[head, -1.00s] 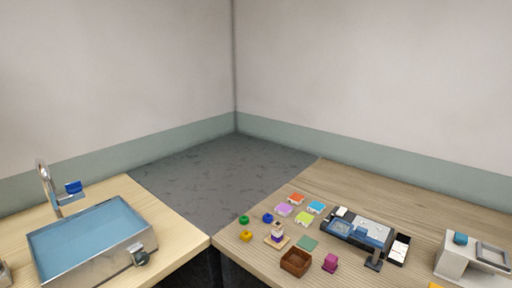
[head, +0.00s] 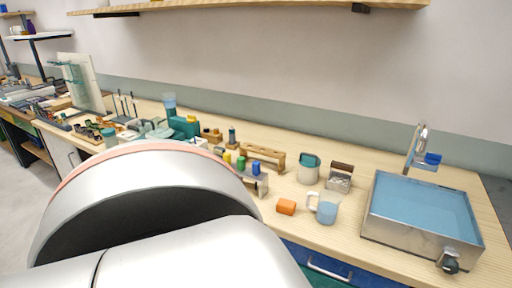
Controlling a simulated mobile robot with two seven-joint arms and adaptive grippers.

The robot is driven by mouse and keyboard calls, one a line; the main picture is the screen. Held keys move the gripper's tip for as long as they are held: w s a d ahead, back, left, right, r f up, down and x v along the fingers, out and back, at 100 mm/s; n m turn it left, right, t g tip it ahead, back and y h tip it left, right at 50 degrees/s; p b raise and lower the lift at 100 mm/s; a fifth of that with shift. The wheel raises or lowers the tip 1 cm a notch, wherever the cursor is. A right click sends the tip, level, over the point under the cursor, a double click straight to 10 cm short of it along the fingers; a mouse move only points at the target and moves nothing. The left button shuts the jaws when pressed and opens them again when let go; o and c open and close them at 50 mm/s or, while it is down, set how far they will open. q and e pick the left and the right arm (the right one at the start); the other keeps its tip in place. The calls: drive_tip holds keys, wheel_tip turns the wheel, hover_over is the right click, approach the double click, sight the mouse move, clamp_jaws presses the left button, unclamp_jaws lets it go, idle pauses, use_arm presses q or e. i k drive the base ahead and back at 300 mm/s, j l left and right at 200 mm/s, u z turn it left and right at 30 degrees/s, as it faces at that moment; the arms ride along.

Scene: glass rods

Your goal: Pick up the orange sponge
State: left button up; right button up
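A large white and grey part of my own arm fills the lower left of the view and hides part of the counter. Neither of my grippers shows.
The light blue mug (head: 325,208) stands beside the sponge. A teal-topped canister (head: 308,169), a metal holder (head: 339,177) and a wooden rack (head: 262,157) stand behind. The sink (head: 421,219) is to the right. A shelf (head: 250,7) hangs above.

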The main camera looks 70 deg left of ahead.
sight(287, 207)
drive_tip(key=u, duration=1.85)
